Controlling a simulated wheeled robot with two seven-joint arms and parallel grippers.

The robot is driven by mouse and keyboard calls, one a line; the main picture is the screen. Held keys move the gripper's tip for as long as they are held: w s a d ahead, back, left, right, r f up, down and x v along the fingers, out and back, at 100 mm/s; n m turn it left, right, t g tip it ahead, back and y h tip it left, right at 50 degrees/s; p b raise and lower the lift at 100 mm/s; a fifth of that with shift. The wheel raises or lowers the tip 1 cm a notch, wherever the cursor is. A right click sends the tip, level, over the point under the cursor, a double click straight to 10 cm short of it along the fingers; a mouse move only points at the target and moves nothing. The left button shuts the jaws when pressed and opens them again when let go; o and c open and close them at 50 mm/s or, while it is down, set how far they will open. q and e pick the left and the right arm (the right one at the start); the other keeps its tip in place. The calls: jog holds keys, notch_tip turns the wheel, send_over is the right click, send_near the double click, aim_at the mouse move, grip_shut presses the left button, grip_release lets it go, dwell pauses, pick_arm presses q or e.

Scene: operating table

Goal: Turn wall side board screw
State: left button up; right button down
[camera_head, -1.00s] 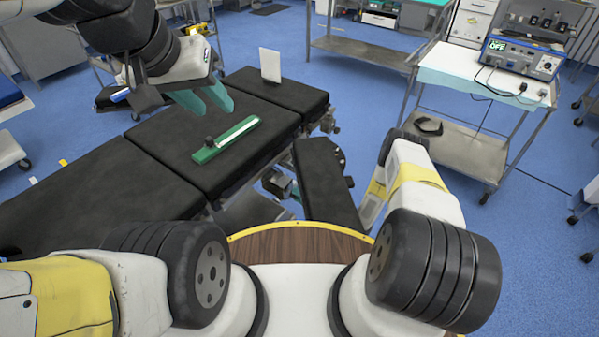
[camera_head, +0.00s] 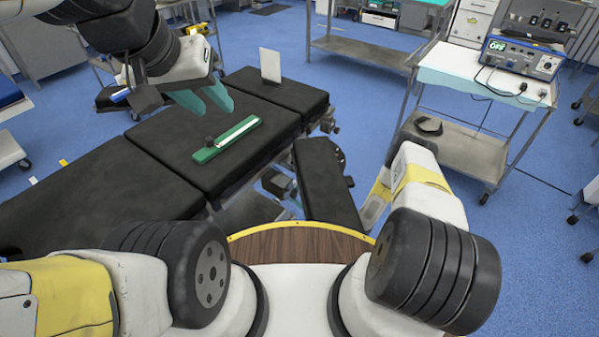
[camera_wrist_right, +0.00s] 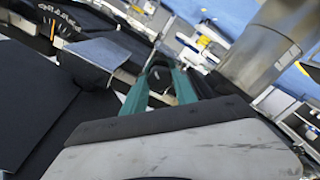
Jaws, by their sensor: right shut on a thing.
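The black side board (camera_head: 326,186) sticks out beside the operating table (camera_head: 95,185), at its near right edge. In the right wrist view a dark round screw knob (camera_wrist_right: 161,80) sits between the teal fingers of my right gripper (camera_wrist_right: 160,88), which is shut on it. The far side of the knob is hidden. In the head view my right gripper is hidden, and only my right arm shows, reaching down right of the board. My left gripper (camera_head: 203,98) is open and empty above the table's far part.
A green and white bar (camera_head: 228,138) with a small black knob lies on the table. A white plate (camera_head: 270,66) stands at its far end. A steel cart (camera_head: 470,150) with a blue device (camera_head: 522,58) stands at the right. Blue floor is free between cart and table.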

jog(key=m, duration=0.3)
jog(key=shift+d+m, duration=0.1)
jog(key=shift+m, duration=0.3)
jog(key=m, duration=0.4)
jog(key=shift+f+m, duration=0.1)
jog(key=shift+m, duration=0.2)
jog(key=m, duration=0.3)
jog(key=shift+s+m, duration=0.1)
jog(key=shift+m, duration=1.9)
jog(key=c, duration=1)
grip_release()
jog(key=shift+o, duration=0.2)
